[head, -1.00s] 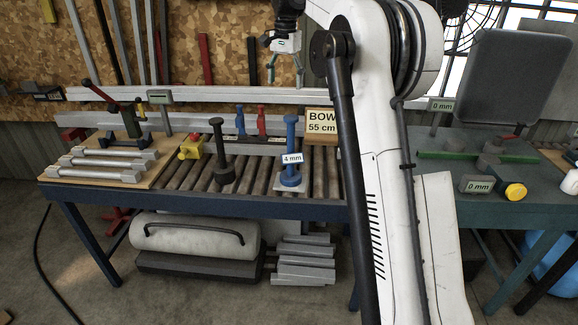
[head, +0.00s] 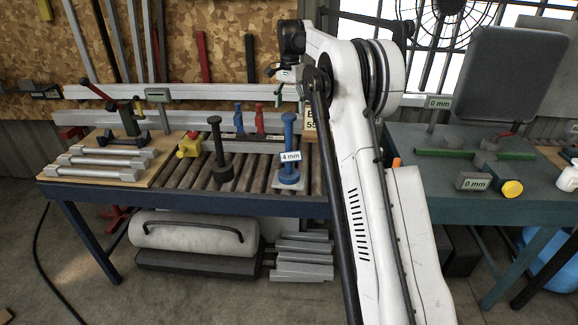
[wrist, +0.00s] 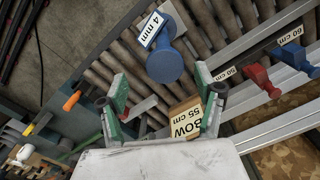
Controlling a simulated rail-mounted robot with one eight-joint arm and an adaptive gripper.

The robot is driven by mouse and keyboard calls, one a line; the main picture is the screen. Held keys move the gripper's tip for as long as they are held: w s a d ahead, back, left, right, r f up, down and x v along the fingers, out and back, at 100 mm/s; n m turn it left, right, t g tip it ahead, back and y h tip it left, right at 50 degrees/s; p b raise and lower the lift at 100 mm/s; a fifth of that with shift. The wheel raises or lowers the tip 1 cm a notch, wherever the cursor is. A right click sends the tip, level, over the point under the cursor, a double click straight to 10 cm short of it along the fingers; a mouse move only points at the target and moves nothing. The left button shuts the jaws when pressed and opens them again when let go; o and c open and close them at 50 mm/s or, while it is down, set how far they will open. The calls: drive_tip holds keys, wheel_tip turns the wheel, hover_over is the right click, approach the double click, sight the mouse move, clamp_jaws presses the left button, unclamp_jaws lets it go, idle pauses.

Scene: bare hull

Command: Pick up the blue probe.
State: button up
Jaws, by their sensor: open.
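The blue probe (head: 289,155) stands upright on the roller bench, on a pale plate, with a white "4 mm" tag on it. In the wrist view its round blue top (wrist: 165,66) and the tag (wrist: 152,29) show beyond my fingertips. My gripper (wrist: 160,92) is open and empty, with green pads on both fingers. In the head view my gripper is partly hidden by my arm, above and behind the probe's top. The probe is not between the fingers.
A black upright piece (head: 219,155) stands left of the probe. Small blue (head: 239,120) and red (head: 260,120) pieces stand behind. A "BOW 55 cm" sign (wrist: 186,119) lies below the fingers. A yellow-red button box (head: 189,145) and a board of metal bars (head: 100,165) are left.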

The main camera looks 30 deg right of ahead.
sight(289, 115)
drive_tip(key=shift+w+f+p, duration=0.2)
drive_tip(key=shift+f+p, duration=0.1)
drive_tip(key=shift+f, duration=1.25)
drive_tip(key=shift+w+f+p, duration=0.15)
drive_tip(key=shift+f+p, duration=0.1)
drive_tip(key=shift+f, duration=1.3)
clamp_jaws()
